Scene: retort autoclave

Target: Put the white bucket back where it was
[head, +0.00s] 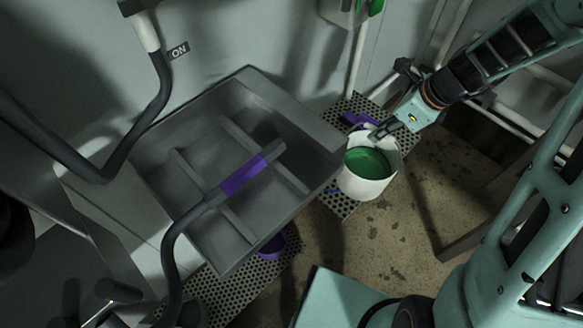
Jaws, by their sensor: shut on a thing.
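The white bucket (366,187) is right of the grey metal tray in the head view. It looks upright and its inside shows green. My gripper (378,134) is at the bucket's far rim and is shut on it. The fingertips are partly hidden at the rim. The bucket is over or on the edge of a perforated dark mat (340,203); I cannot tell whether it touches the mat or hangs just above it.
The grey tray (163,196), with dividers and a purple-banded handle (243,176), stands left of the bucket. Purple items (272,247) show below the tray and behind the bucket. A wall with pipes is at the back. Stained floor (400,245) is open to the right.

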